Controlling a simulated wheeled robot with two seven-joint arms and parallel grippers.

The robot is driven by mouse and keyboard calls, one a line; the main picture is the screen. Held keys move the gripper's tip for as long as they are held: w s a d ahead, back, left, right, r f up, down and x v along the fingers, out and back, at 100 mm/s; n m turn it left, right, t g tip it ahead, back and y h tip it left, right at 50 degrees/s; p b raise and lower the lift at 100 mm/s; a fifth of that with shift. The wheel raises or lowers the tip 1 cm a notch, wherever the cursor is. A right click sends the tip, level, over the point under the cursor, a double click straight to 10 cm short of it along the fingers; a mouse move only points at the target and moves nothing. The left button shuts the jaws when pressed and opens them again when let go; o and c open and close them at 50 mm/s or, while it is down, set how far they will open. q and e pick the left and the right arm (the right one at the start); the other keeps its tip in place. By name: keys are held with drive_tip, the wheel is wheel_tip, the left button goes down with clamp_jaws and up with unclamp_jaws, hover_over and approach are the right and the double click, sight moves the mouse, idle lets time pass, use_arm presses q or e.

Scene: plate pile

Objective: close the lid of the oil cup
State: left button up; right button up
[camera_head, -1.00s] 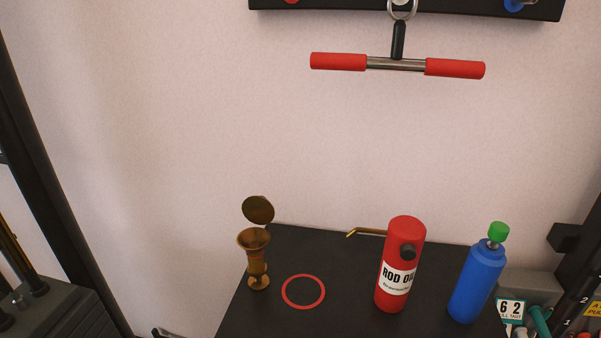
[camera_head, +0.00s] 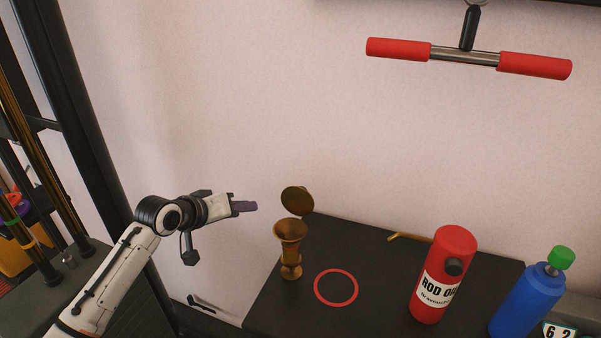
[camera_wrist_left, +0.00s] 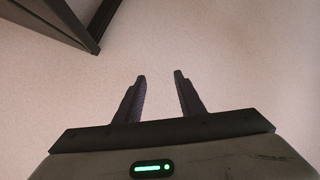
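The brass oil cup (camera_head: 290,247) stands upright near the left end of the black table in the head view. Its round lid (camera_head: 297,201) is raised, tilted up behind the cup's open mouth. My left gripper (camera_head: 250,206) is left of the lid, at about its height and apart from it. In the left wrist view its two dark fingers (camera_wrist_left: 160,77) are spread with nothing between them, only the pale wall beyond. The oil cup does not show in the left wrist view. My right gripper is not in view.
On the black table (camera_head: 385,290) are a red ring (camera_head: 336,287), a red rod oil can (camera_head: 456,250) with a brass spout, and a blue bottle (camera_head: 527,302) with a green cap. A red-handled bar (camera_head: 468,58) hangs above. A dark frame (camera_head: 85,130) stands at left.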

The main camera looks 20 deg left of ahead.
use_arm(q)
drive_tip(key=w+d+r+m+g+h+p, duration=0.1)
drive_tip(key=w+d+r+g+h+p, duration=0.1)
drive_tip(key=d+r, duration=0.45)
drive_tip(key=m+g+y+p, duration=0.2)
drive_tip(key=m+g+p, duration=0.3)
drive_tip(key=g, duration=0.4)
approach(300, 187)
drive_tip(key=shift+n, duration=0.3)
drive_tip(key=f, duration=0.2)
drive_tip(key=d+f, duration=0.1)
drive_tip(key=f, duration=0.5)
drive_tip(key=shift+s+d+f+p, duration=0.1)
drive_tip(key=shift+d+p, duration=0.2)
drive_tip(key=shift+p, duration=0.05)
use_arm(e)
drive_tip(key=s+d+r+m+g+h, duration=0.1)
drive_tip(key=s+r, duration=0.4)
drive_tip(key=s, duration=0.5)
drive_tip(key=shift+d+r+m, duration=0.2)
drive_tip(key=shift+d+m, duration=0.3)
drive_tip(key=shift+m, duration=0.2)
use_arm(q)
drive_tip(key=shift+c, duration=0.2)
clamp_jaws()
